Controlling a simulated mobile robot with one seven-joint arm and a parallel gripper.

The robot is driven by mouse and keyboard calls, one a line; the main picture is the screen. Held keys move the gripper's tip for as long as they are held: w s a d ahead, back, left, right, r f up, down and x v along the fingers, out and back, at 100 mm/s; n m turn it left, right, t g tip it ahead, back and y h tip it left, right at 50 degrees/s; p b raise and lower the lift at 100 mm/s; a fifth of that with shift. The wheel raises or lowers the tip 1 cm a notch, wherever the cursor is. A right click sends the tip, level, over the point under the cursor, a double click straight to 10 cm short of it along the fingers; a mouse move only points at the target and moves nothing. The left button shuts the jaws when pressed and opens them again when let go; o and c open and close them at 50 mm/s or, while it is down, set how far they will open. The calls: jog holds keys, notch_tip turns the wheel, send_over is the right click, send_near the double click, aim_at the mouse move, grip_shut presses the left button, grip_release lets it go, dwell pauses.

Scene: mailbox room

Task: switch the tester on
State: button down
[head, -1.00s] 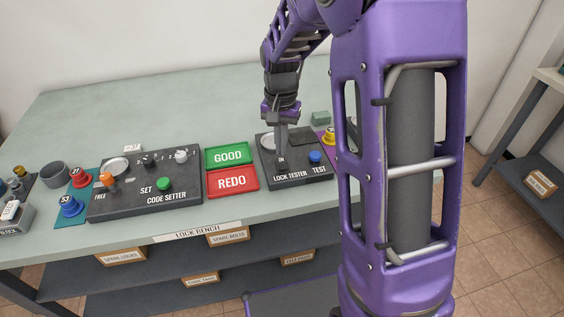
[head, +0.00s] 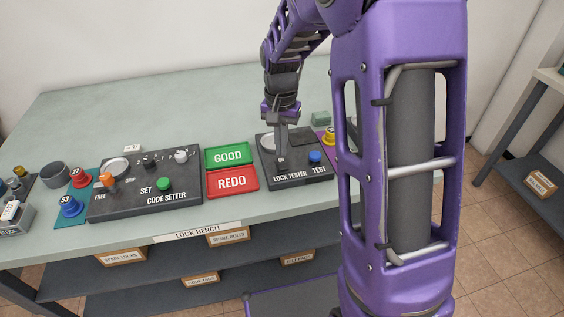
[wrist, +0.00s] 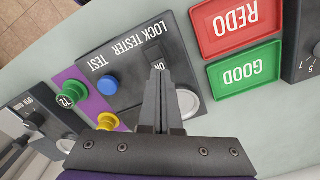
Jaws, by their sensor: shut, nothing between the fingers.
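The lock tester (head: 292,181) is a dark box on the bench, right of the GOOD and REDO trays. It has a blue TEST button (head: 315,156), a round silver disc (wrist: 187,103) and a switch (wrist: 158,68) marked ON. My gripper (head: 281,160) is shut and empty, pointing down over the tester at the switch. In the wrist view my fingertips (wrist: 157,76) overlap the switch and partly hide it. I cannot tell whether they touch it or which way it is set.
The green GOOD tray (head: 228,155), red REDO tray (head: 232,180) and code setter (head: 150,205) lie left of the tester. A purple mat with a yellow knob (head: 328,138) and a green knob (wrist: 69,121) is close beside it. The bench behind is mostly clear.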

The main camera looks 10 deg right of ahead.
aim_at(281, 160)
jog(key=shift+f, duration=1)
dwell(0.8)
jog(key=shift+r+p, duration=2.85)
jog(key=shift+r, duration=0.7)
